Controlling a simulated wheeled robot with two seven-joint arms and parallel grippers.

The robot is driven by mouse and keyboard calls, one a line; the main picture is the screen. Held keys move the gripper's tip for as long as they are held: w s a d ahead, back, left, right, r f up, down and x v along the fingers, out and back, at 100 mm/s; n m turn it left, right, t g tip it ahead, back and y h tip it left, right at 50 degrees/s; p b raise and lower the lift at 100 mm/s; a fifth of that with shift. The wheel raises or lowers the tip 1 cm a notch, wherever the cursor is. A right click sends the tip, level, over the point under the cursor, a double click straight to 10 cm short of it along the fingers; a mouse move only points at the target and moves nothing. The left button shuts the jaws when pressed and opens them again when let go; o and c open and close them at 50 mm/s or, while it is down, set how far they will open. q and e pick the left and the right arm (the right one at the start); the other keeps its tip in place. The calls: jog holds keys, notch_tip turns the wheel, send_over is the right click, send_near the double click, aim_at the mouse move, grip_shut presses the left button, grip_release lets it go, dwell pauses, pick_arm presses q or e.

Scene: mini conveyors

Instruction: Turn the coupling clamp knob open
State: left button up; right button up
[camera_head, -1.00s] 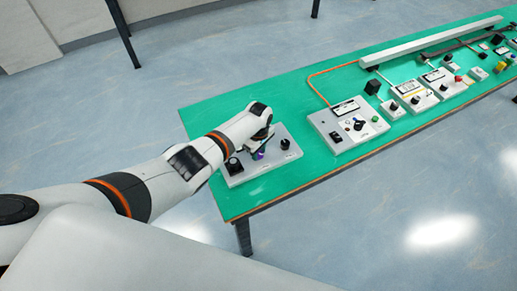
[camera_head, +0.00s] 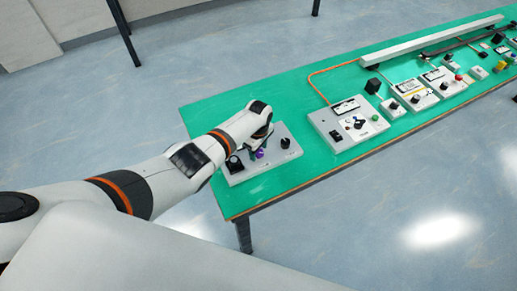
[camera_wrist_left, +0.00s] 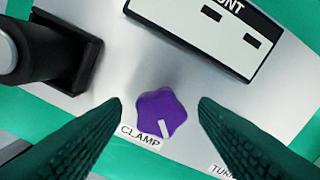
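The clamp knob is a purple, star-shaped knob (camera_wrist_left: 160,113) with a white pointer mark, beside the printed word CLAMP on a grey panel (camera_wrist_left: 120,65). In the left wrist view its pointer is toward the bottom, slightly right. In the head view the purple knob (camera_head: 260,154) shows just below my left gripper (camera_head: 256,148). In the left wrist view the two dark green fingers of my left gripper (camera_wrist_left: 160,112) stand apart, one on each side of the knob, with gaps and no visible contact. My right gripper is in neither view.
A black lever or handle (camera_wrist_left: 45,50) stands left of the knob, near the left finger. A white label plate (camera_wrist_left: 205,40) lies above the knob. A black knob (camera_head: 285,143) sits right on the same panel. Other control boxes (camera_head: 345,127) stand farther right on the green table (camera_head: 290,95).

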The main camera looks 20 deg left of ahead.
aim_at(259, 152)
pick_arm(q)
jog(key=shift+r, duration=0.2)
notch_tip(259, 152, up, 12)
jog(key=p, duration=0.1)
jog(key=shift+f, duration=0.2)
jog(key=shift+s+f, duration=0.1)
dwell(0.5)
